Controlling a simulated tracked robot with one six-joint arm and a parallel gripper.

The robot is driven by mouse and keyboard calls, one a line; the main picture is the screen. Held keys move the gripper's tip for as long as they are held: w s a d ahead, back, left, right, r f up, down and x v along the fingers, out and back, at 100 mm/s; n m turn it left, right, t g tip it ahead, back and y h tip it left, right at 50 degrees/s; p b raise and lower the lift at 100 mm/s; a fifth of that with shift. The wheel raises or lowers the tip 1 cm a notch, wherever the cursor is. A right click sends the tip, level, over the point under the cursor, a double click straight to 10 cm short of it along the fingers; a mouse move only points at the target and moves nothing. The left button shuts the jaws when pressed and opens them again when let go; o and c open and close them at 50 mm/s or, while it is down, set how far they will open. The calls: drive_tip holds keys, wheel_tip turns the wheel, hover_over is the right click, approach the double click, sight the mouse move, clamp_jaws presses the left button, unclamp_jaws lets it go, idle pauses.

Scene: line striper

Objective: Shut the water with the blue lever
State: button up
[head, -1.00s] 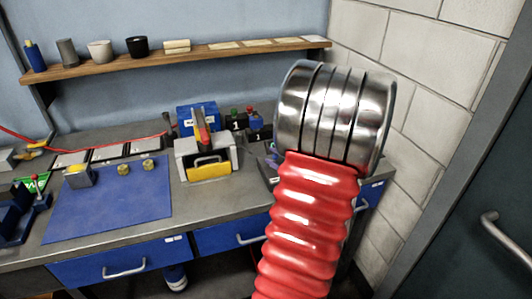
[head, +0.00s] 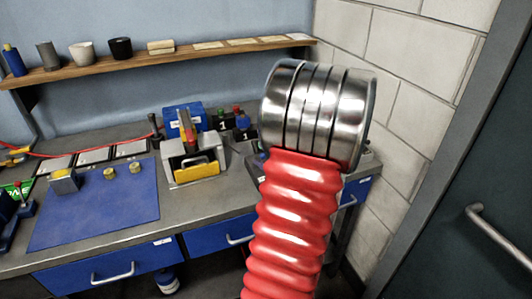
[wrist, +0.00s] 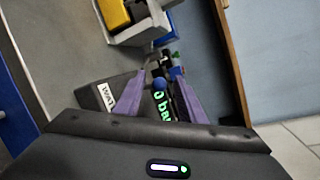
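In the wrist view my gripper (wrist: 161,80) shows two purple fingers standing apart, so it is open. Between them is a small blue rounded part (wrist: 159,84), which may be the end of the blue lever; I cannot tell whether a finger touches it. Just below it is a dark display with green characters (wrist: 161,103), partly readable as "0 ba". A dark box with a white label (wrist: 107,96) beginning "WAT" lies left of the fingers. In the head view my own red arm and metal wrist cover the right end of the bench, and the gripper is hidden.
A blue mat (head: 95,205) lies to the left. A wooden shelf (head: 190,52) runs along the wall. A dark door (head: 475,215) is at the right.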

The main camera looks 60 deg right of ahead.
drive_tip(key=shift+a, duration=0.1)
drive_tip(key=v, duration=1.3)
drive_tip(key=shift+s, duration=0.35)
drive_tip(key=shift+w+a+r, duration=0.1)
idle(0.6)
